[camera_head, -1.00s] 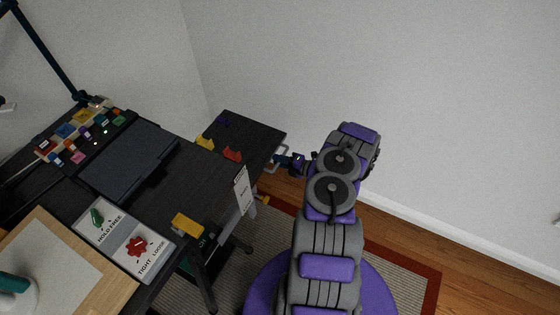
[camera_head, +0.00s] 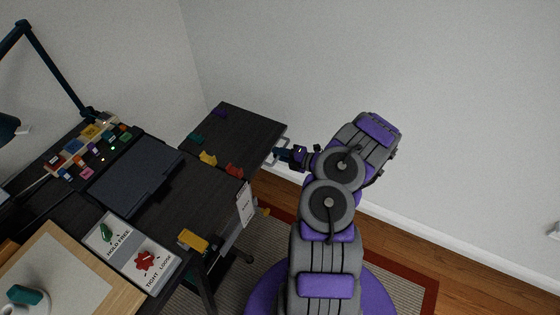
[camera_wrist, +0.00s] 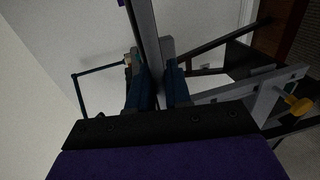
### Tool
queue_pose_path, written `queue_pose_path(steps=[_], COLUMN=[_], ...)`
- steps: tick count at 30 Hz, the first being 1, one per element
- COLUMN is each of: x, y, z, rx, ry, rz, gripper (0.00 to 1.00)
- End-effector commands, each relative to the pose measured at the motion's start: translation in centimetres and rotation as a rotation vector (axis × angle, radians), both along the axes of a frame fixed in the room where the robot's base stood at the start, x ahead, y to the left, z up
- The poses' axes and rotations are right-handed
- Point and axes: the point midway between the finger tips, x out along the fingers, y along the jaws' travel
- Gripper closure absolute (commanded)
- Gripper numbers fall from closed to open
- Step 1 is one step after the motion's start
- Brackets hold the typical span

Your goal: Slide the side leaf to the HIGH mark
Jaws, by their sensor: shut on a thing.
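The side leaf (camera_head: 235,127) is a dark wood-grained panel at the desk's far right side, with small coloured tabs at its edges. A grey metal handle (camera_head: 281,138) is on its right edge. My gripper (camera_head: 283,154) is shut on this handle. In the wrist view, my blue fingers (camera_wrist: 156,88) close around a grey bar (camera_wrist: 147,35). A white card (camera_head: 245,204) hangs near the leaf's front corner; its print is too small to read. A yellow knob (camera_wrist: 300,105) shows in the wrist view. I cannot make out the HIGH mark.
The dark desk (camera_head: 195,200) holds a laptop-like panel (camera_head: 135,175), a coloured control strip (camera_head: 90,145) and a HOLD FREE / TIGHT LOOSE card (camera_head: 130,250). A lamp (camera_head: 50,65) stands at left. The white wall (camera_head: 350,60) is behind; open floor lies to the right.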

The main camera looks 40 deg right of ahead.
Motion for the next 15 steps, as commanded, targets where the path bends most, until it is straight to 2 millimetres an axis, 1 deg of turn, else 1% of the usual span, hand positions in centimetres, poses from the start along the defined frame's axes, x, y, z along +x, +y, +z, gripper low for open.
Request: queue_pose_path(steps=[1,6,10,15], x=[0.1,0.1,0.1,0.0], y=[0.0,-0.2,-0.2,-0.2], z=[2.1,5.3,6.7,7.4], rx=[-0.001,-0.003,-0.003,-0.001], ry=[-0.004,-0.002,0.000,0.002], rz=[0.000,-0.001,0.000,-0.001], gripper=[1.00,1.00,1.00,1.00])
